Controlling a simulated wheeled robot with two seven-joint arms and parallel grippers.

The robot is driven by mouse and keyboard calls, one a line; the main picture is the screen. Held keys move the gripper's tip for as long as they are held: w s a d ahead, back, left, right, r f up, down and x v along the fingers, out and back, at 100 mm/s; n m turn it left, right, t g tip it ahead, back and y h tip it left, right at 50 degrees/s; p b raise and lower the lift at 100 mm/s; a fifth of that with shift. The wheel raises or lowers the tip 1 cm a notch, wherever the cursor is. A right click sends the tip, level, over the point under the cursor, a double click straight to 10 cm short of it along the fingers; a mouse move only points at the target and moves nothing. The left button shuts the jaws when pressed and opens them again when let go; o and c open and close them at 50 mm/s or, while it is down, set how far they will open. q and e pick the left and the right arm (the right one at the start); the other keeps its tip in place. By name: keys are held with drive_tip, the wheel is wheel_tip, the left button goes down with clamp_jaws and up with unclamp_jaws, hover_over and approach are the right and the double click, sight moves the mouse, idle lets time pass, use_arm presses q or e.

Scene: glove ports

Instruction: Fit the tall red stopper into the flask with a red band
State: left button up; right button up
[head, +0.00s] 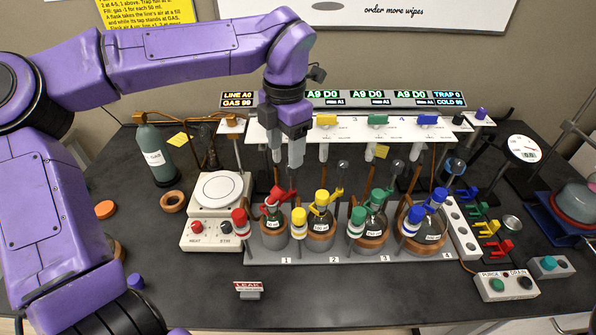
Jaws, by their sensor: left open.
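The flask with red marking (275,231) sits in a cork ring at place 1 of the grey rack, with a red clip (276,197) at its neck. A tall red-topped stopper (240,219) with a pale lower part stands just left of it, upright at the rack's left end. My left gripper (286,156) hangs above and behind the flask, pointing down in front of the white shelf. It is open, with nothing visible between its fingers. It is apart from the red stopper. The flask's mouth is partly hidden by the clip. My right gripper is not in view.
Yellow (299,222), green (357,222) and blue (410,221) stoppers stand among the other flasks. A white hotplate (220,190) is left of the rack. The shelf with taps (352,134) runs behind. The front bench is mostly clear, except a small LEAK sign (249,287).

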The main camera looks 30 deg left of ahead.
sight(278, 187)
use_arm(q)
drive_tip(key=s+f, duration=0.1)
drive_tip(key=s+f+p, duration=0.1)
drive_tip(key=f, duration=0.1)
drive_tip(key=s+f, duration=0.1)
drive_tip(key=f, duration=0.1)
drive_tip(key=shift+s+a+p, duration=0.3)
drive_tip(key=shift+s, duration=0.05)
drive_tip(key=f, duration=0.1)
drive_tip(key=w+f, duration=0.1)
drive_tip(key=f, duration=0.1)
drive_tip(key=w+f+p, duration=0.1)
drive_tip(key=f, duration=0.1)
drive_tip(key=shift+a+f, duration=0.1)
drive_tip(key=shift+s+r, duration=0.2)
drive_tip(key=shift+s, duration=0.25)
drive_tip(key=shift+c, duration=0.5)
drive_tip(key=c, duration=0.6)
clamp_jaws()
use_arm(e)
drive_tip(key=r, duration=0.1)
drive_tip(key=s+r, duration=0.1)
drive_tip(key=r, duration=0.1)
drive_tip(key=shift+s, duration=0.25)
use_arm(q)
drive_tip(key=shift+w+r, duration=0.1)
drive_tip(key=shift+r, duration=0.05)
